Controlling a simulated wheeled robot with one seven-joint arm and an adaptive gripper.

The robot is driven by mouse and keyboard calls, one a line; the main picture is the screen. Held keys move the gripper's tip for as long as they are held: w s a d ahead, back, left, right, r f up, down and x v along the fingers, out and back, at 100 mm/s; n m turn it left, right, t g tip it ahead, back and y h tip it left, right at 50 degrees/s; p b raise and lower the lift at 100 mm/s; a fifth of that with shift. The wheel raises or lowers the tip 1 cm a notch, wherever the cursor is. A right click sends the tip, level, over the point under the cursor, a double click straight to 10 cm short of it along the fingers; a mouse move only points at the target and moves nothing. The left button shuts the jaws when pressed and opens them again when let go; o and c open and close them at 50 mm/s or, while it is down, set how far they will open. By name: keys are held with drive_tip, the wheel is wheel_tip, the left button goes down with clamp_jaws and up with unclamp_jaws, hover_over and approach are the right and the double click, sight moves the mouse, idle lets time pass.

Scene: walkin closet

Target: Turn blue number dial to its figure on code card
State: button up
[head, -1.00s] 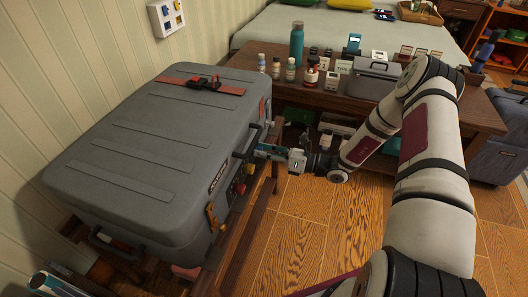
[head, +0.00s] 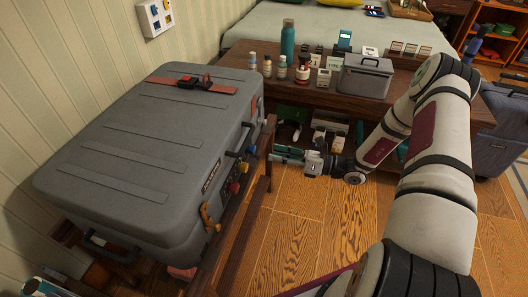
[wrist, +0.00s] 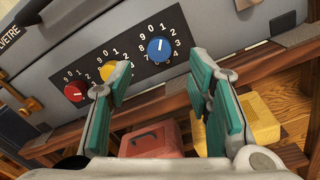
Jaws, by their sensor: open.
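The blue number dial (wrist: 159,48) is on a black panel on the grey suitcase's side, right of the yellow dial (wrist: 107,71) and red dial (wrist: 75,91) in the wrist view. Its white pointer stands roughly upward, near the 1 of its printed ring. My gripper (wrist: 160,75) is open and empty, its teal-padded fingers facing the panel with the blue dial between and beyond them. In the head view my gripper (head: 284,155) is apart from the suitcase (head: 140,140). I cannot tell which card is the code card, and no figures on one are readable.
A wooden table (head: 305,95) behind holds bottles, several small cards and a grey box (head: 365,77). The suitcase rests on a wooden rack (head: 240,225). Below the panel in the wrist view are a red box (wrist: 152,140) and a yellow box (wrist: 252,118). Open floor lies right of the rack.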

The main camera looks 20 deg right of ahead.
drive_tip(key=shift+v, duration=2.5)
